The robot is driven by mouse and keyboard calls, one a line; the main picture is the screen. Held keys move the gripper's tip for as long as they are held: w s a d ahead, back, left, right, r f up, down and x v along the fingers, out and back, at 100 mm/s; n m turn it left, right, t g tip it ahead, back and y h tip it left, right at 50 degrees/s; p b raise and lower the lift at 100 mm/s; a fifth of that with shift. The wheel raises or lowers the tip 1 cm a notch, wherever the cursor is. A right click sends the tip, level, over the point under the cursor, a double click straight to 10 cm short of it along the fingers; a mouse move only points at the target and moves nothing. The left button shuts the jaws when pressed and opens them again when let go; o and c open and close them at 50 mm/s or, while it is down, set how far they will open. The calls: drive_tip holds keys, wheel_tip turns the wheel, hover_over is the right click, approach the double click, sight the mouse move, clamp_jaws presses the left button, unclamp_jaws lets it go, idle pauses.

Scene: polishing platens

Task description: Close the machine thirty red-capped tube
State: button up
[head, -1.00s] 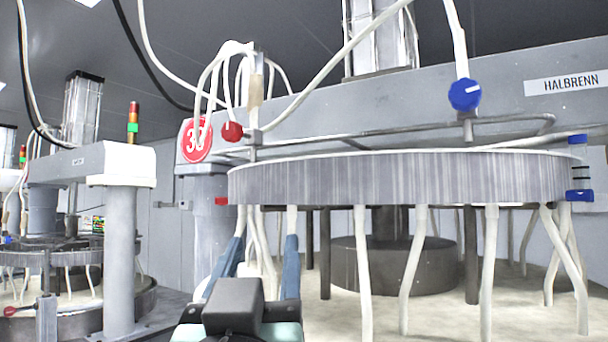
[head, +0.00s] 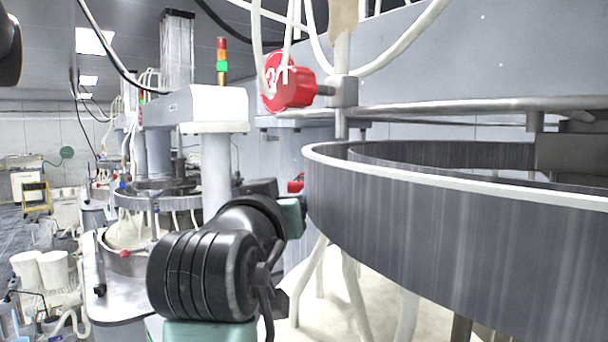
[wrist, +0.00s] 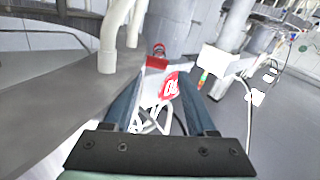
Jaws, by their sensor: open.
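A red part (wrist: 157,63) with a smaller red end beyond it shows between my finger tips in the wrist view. It looks like the red-capped tube's end; its clear body cannot be made out. In the head view a bit of red (head: 295,186) shows beside the platen ring, just past my wrist. The red faceted knob (head: 292,88) sits on a pipe above, partly covering the red round sign (head: 270,72); the sign also shows in the wrist view (wrist: 171,86). My gripper (wrist: 160,82) is open, its two blue fingers apart and empty; my wrist hides them in the head view.
The large grey ring (head: 450,215) fills the right, close to my arm. White hoses (head: 355,290) hang under it, and one (wrist: 110,40) passes near my left finger in the wrist view. Other machines (head: 150,195) and white buckets (head: 52,268) stand at left.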

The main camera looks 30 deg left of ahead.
sight(295, 187)
drive_tip(key=p+x, duration=0.5)
drive_tip(key=x, duration=0.4)
drive_tip(key=shift+r, duration=0.15)
drive_tip(key=shift+w+a+f+p, duration=0.1)
drive_tip(key=shift+w+a+p, duration=0.05)
drive_tip(key=shift+w, duration=0.25)
drive_tip(key=shift+w+a+f+p, duration=0.1)
drive_tip(key=shift+w+p, duration=0.05)
drive_tip(key=shift+w, duration=0.25)
clamp_jaws()
idle(0.4)
